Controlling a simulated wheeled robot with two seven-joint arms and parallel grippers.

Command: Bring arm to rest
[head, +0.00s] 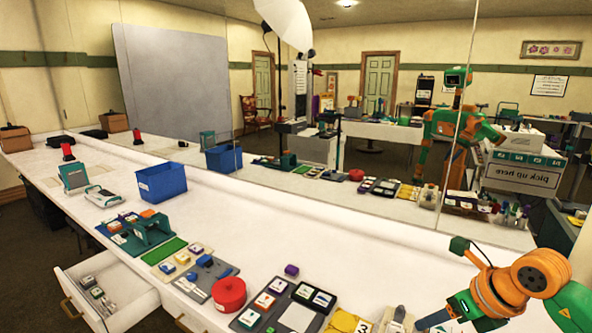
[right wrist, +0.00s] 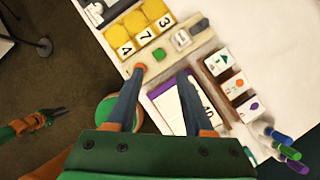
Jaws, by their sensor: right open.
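My right arm comes in at the lower right of the head view, bent over the counter's near right part. Its right gripper (head: 432,320) points left, low over the counter and partly cut off by the bottom edge. In the right wrist view the right gripper (right wrist: 160,72) has its two dark fingers well apart. Nothing is held between them; a booklet on a purple-edged tray (right wrist: 168,100) lies below. My left arm is outside the head view. An orange and green part of mine, seemingly the left gripper (right wrist: 45,116), shows small at the left of the right wrist view.
Yellow number tiles (right wrist: 141,31), a rack of picture cards (right wrist: 229,70) and marker pens (right wrist: 284,148) lie near the right gripper. A red pot (head: 229,294), a blue bin (head: 161,183) and an open drawer (head: 113,297) are farther left. A mirror backs the counter.

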